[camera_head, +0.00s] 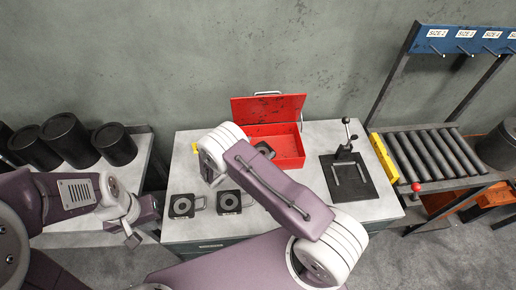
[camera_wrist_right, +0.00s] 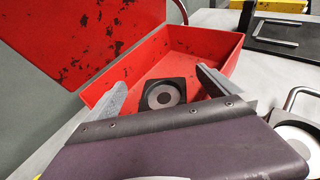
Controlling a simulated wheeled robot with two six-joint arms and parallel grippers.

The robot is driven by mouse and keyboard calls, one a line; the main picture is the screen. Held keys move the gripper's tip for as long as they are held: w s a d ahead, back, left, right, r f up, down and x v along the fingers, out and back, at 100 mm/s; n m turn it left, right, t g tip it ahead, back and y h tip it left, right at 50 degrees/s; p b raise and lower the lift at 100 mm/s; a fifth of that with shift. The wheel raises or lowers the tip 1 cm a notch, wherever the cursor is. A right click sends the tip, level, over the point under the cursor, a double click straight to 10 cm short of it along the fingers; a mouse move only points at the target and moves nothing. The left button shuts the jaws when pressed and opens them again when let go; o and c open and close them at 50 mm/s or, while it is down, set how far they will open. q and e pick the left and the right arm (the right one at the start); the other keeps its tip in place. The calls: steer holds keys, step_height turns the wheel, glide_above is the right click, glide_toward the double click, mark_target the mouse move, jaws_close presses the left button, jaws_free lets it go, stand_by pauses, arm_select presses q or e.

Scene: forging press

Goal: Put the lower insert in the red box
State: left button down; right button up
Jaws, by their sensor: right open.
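The red box (camera_head: 288,150) stands on the grey table with its lid raised, and it also shows in the wrist view (camera_wrist_right: 205,45). A black square insert with a pale round centre (camera_wrist_right: 163,95) lies inside it; my arm partly covers it in the head view (camera_head: 265,149). Two similar inserts with handles lie on the table, a left one (camera_head: 182,206) and a right one (camera_head: 229,202). My right gripper (camera_wrist_right: 163,87) is open, its fingers apart on either side of the insert in the box; contact is unclear. My left gripper (camera_head: 141,224) is open and empty left of the table.
A black plate with an upright lever tool (camera_head: 348,178) is right of the box. A roller conveyor (camera_head: 430,153) stands beyond the table's right edge. Several black cylinders (camera_head: 68,140) stand on a side table at left. The table's front right is partly hidden by my arm.

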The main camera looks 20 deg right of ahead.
steer(key=shift+s+r+p, duration=0.25)
steer(key=shift+s+p, duration=0.05)
steer(key=shift+p, duration=0.35)
steer(key=shift+s+a+f+b, duration=0.15)
steer(key=shift+a+b, duration=0.35)
steer(key=shift+s+a+f+b, duration=0.1)
steer(key=shift+a+f+b, duration=0.05)
steer(key=shift+a+b, duration=0.3)
steer(key=r+b+v, duration=0.1)
steer(key=b+v, duration=0.1)
steer(key=v, duration=0.8)
arm_select(q)
steer(key=shift+w+f, duration=0.2)
steer(key=shift+f, duration=1)
arm_select(e)
steer(key=s+d+r+m+g+y, duration=0.3)
steer(key=s+m+y, duration=0.3)
steer(key=m, duration=0.6)
steer(key=s+d+r+m+g+y, duration=0.2)
steer(key=s+m+y, duration=0.3)
steer(key=s+m, duration=0.5)
steer(key=shift+s+d+r+m+g+y, duration=0.35)
steer(key=shift+d+m, duration=0.35)
steer(key=shift+m, duration=0.5)
